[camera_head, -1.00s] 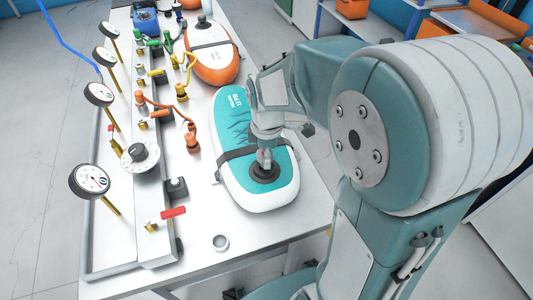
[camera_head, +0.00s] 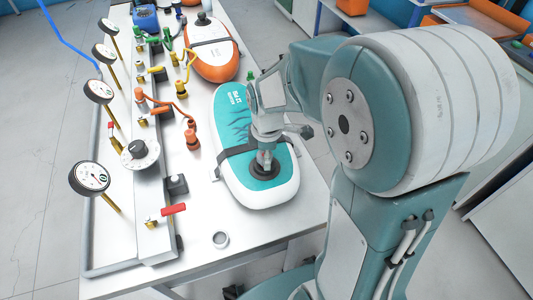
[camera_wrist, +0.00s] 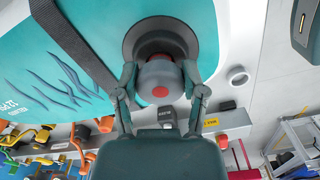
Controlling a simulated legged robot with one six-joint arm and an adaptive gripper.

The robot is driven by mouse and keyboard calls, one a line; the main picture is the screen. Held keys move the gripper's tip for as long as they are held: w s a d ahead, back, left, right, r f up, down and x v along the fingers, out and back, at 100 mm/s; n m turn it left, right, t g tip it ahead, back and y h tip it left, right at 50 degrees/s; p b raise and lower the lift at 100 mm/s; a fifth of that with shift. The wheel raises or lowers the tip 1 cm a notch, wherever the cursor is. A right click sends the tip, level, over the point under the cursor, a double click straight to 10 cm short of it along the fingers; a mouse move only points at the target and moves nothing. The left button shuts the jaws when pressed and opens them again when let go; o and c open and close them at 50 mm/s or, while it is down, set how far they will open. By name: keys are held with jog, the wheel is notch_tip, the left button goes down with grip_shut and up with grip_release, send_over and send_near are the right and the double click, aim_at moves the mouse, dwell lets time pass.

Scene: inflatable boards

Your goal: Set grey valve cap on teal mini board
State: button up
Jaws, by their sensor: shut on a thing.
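The teal mini board (camera_head: 235,118), teal on top with white sides and a dark strap, lies on the white table. It also shows in the wrist view (camera_wrist: 180,15). A dark round valve seat (camera_head: 262,180) sits near its front end. My gripper (camera_head: 266,160) is right over this seat, pointing down. In the wrist view my gripper (camera_wrist: 159,90) has both fingers closed around the grey valve cap (camera_wrist: 158,70), which has a red dot. The cap is at the dark seat (camera_wrist: 132,38); I cannot tell whether it is fully seated.
A small pale ring (camera_head: 220,239) sits on the table near the front edge. A valve rack with gauges (camera_head: 90,177) and a red-handled tap (camera_head: 174,210) stands left of the board. An orange board (camera_head: 211,55) lies behind. Clear table surrounds the ring.

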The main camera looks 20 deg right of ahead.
jog(key=shift+f, duration=0.4)
jog(key=o, duration=1.2)
jog(key=shift+c, duration=0.2)
notch_tip(320, 180, up, 12)
